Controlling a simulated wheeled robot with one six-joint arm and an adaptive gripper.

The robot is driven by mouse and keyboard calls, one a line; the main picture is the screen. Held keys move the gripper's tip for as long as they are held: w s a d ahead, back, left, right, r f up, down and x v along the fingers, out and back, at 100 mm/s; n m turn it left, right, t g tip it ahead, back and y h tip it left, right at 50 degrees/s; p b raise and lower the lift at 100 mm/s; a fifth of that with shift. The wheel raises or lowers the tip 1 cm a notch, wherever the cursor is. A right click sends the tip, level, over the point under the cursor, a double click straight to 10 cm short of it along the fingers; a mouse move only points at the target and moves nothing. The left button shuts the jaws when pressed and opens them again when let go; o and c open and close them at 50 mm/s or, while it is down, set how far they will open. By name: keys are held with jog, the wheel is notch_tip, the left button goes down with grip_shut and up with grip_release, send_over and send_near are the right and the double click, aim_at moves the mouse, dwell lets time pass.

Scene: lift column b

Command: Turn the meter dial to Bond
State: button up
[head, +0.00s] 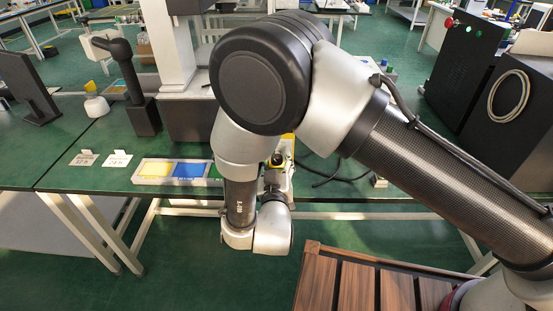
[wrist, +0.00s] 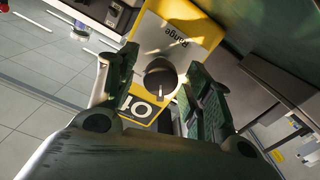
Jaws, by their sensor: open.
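The meter (wrist: 185,22) is a yellow panel with white label areas, tilted in the wrist view. My gripper (wrist: 162,62) is open, with one green-padded finger on each side of the dial. I cannot tell whether either finger touches it. No "Bond" mark is readable. In the head view, a yellow part of the meter (head: 288,143) shows behind my arm, which hides most of it.
A tray with yellow, blue and green sections (head: 150,182) lies left of my arm on the green bench (head: 75,143). Two small cards (head: 118,159) lie farther left. Dark cables (head: 335,178) lie to the right. A slatted wooden surface (head: 355,286) is in front.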

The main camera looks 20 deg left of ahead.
jog(key=shift+w+a, duration=0.1)
jog(key=shift+w, duration=0.2)
jog(key=c, duration=1.1)
jog(key=shift+o, duration=0.2)
jog(key=m, duration=1.1)
jog(key=shift+d+m, duration=0.2)
jog(key=shift+m, duration=0.2)
